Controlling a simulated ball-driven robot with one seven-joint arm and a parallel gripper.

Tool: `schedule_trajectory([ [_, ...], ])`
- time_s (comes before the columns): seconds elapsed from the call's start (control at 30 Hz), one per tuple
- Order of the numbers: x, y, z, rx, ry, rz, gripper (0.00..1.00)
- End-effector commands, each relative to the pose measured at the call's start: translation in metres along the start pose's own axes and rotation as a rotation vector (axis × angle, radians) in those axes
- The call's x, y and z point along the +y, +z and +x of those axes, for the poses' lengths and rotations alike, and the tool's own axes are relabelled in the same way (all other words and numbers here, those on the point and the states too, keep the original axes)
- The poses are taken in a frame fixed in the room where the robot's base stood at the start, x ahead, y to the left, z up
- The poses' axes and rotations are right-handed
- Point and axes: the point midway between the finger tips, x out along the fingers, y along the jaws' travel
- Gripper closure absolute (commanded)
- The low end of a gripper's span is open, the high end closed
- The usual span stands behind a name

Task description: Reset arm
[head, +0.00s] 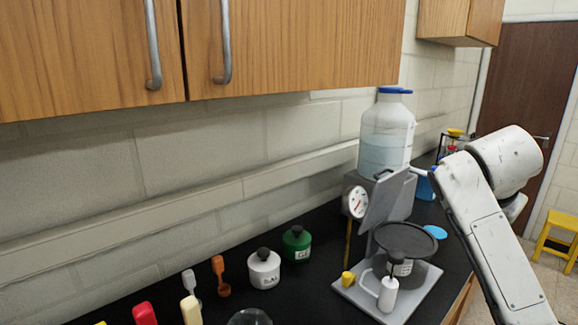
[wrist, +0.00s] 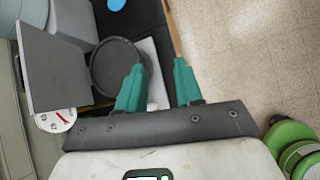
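My gripper (wrist: 158,85) shows in the wrist view with two teal fingers standing apart and a clear gap between them. Nothing is held between the fingers. It hangs above the counter's front edge. In the head view my white arm reaches in from the lower right, and the gripper itself is hidden there. A dark round pan (head: 405,239) sits on a device with a grey base plate (head: 408,308); the pan also shows beyond the fingers in the wrist view (wrist: 112,65).
The black counter (head: 328,268) carries a large water jug (head: 386,130), a dial gauge (head: 356,201), a green bottle (head: 297,244) and a white bottle (head: 264,270). Wooden cabinets (head: 300,40) hang above. A green cylinder (wrist: 292,143) stands at the floor's right. A yellow stool (head: 560,238) stands far right.

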Motion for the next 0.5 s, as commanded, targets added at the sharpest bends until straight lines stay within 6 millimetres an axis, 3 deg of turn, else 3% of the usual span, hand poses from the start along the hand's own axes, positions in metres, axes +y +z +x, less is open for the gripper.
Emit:
schedule_trajectory([
  [0.27, -0.006, -0.08, 0.034, 0.128, 0.033, 0.229, 0.65],
  [0.37, -0.014, -0.122, 0.049, 0.197, 0.031, 0.361, 0.65],
  [0.5, -0.036, -0.198, 0.07, 0.313, -0.008, 0.612, 0.65],
])
